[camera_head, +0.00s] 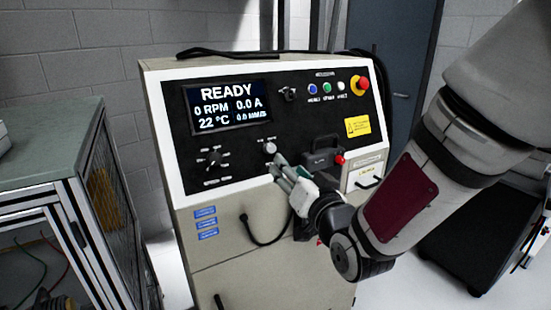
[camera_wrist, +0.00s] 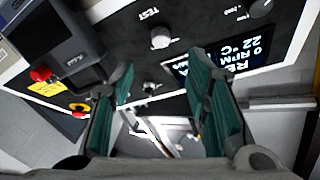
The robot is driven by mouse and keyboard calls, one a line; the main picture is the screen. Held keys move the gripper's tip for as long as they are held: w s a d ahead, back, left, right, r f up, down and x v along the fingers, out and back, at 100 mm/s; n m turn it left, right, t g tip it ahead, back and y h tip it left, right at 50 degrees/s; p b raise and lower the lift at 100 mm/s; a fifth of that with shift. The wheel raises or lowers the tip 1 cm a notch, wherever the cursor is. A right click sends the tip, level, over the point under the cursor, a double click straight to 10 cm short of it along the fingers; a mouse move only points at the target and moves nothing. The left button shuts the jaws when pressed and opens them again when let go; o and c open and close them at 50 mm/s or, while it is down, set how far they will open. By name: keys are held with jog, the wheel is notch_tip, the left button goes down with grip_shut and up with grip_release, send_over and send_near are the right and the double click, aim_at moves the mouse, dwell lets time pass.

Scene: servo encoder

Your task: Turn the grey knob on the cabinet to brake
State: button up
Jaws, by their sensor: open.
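The knob's pointer direction is unclear.
The display (camera_head: 228,106) reads READY, 0 RPM. A black dial (camera_head: 213,158) is left of the knob. A black box with a red button (camera_head: 340,159) juts out close on the right. A red emergency stop (camera_head: 359,84) is at upper right.

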aim_at(272, 149)
jog(key=shift+b+x, duration=1.1)
jog(key=shift+b, duration=1.15)
jog(key=shift+b, duration=0.3)
jog(key=x, duration=0.8)
jog(key=shift+w+a, duration=0.1)
jog(key=shift+a, duration=0.05)
jog(key=shift+c, duration=0.3)
grip_shut()
